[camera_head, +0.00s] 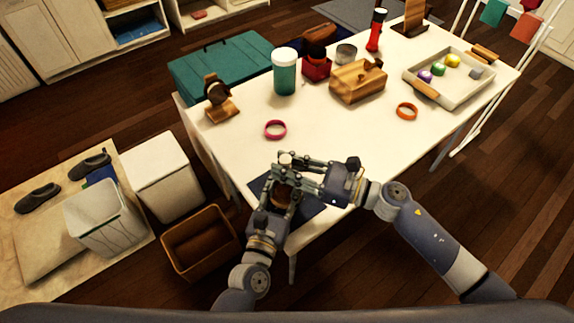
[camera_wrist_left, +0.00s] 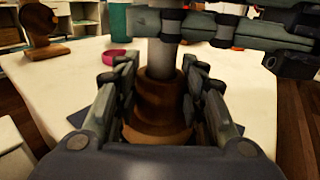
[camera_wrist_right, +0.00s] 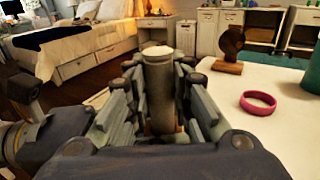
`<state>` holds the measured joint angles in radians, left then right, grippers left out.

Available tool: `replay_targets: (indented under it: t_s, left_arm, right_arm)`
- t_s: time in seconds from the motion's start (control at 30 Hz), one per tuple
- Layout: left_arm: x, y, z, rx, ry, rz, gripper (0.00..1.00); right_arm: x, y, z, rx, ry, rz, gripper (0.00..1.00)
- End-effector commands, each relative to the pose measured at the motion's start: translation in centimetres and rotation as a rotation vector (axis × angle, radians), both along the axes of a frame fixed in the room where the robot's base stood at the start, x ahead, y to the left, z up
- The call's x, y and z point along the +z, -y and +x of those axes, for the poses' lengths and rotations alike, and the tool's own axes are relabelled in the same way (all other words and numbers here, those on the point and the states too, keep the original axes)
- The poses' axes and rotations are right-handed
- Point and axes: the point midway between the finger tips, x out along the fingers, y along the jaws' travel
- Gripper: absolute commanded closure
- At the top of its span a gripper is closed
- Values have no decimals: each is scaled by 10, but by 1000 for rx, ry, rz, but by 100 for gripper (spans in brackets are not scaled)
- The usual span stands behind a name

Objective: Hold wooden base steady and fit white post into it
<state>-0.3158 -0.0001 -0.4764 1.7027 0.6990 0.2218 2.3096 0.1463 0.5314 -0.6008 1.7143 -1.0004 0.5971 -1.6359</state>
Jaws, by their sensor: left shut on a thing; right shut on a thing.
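The wooden base (camera_wrist_left: 158,103) is round, brown and stepped. It stands at the table's near edge, and my left gripper (camera_wrist_left: 158,92) is shut around it. The white post (camera_wrist_right: 158,85) looks grey-white and upright, and my right gripper (camera_wrist_right: 160,95) is shut on it. In the left wrist view the post (camera_wrist_left: 160,60) stands directly above the base, its lower end at the base's top. Whether it sits inside the base cannot be told. In the head view my left gripper (camera_head: 281,196) is below and my right gripper (camera_head: 308,170) above, close together, hiding most of both parts.
A dark mat (camera_head: 310,206) lies under the grippers on the white table (camera_head: 235,150). A pink ring (camera_head: 275,130), an orange ring (camera_head: 407,111), a wooden box (camera_head: 350,90), a teal jar (camera_head: 285,78) and a watch stand (camera_head: 222,112) lie farther back. The table between is clear.

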Motion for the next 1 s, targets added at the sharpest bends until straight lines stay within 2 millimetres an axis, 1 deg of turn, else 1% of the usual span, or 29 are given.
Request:
replay_targets:
  t_s: [0.07, 0.1, 0.17, 0.57, 0.67, 1.0]
  left_arm:
    - [0, 0, 0, 0, 1, 0, 88]
    - [0, 0, 0, 0, 1, 0, 88]
    - [0, 0, 0, 0, 1, 0, 88]
    - [0, 0, 0, 0, 1, 0, 88]
    - [0, 0, 0, 0, 1, 0, 88]
    - [0, 0, 0, 0, 1, 0, 88]
  right_arm:
    - [-3, 0, 0, 0, -1, 0, 100]
    - [-2, 0, 0, 0, 0, 0, 73]
    - [-2, 0, 0, 0, 0, 0, 60]
    - [1, 1, 0, 0, 0, -1, 60]
    - [-1, 13, -5, -1, -3, -1, 60]
    - [-1, 79, -32, -1, -3, -3, 60]
